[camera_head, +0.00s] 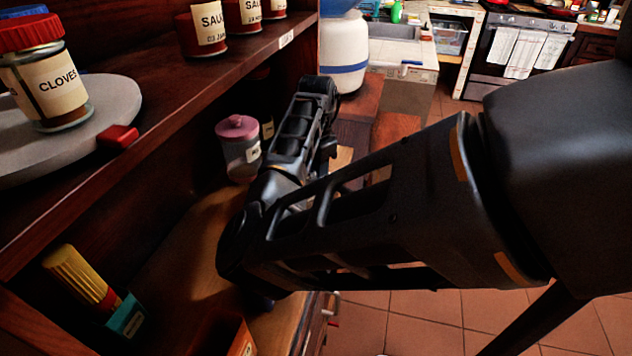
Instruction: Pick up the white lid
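A pale grey-white round disc (118,98) with a red piece at its rim lies on the upper left shelf, partly under a cloves jar. I cannot tell whether it is the white lid; no other clear white lid shows. My arm crosses the picture from the right, bends over the lower shelf, and points away toward the back. The far end of my arm, with my gripper (322,88), is near the shelf's end post, in front of a white container. Its fingers cannot be made out, and I see nothing held. It is well to the right of the disc.
The cloves jar (45,80) has a red lid. Labelled jars (208,27) stand on the upper shelf. A pink-lidded jar (240,150) stands on the lower shelf beside my arm. A white-and-blue container (344,50) stands beyond. Tiled floor (425,320) is open at right.

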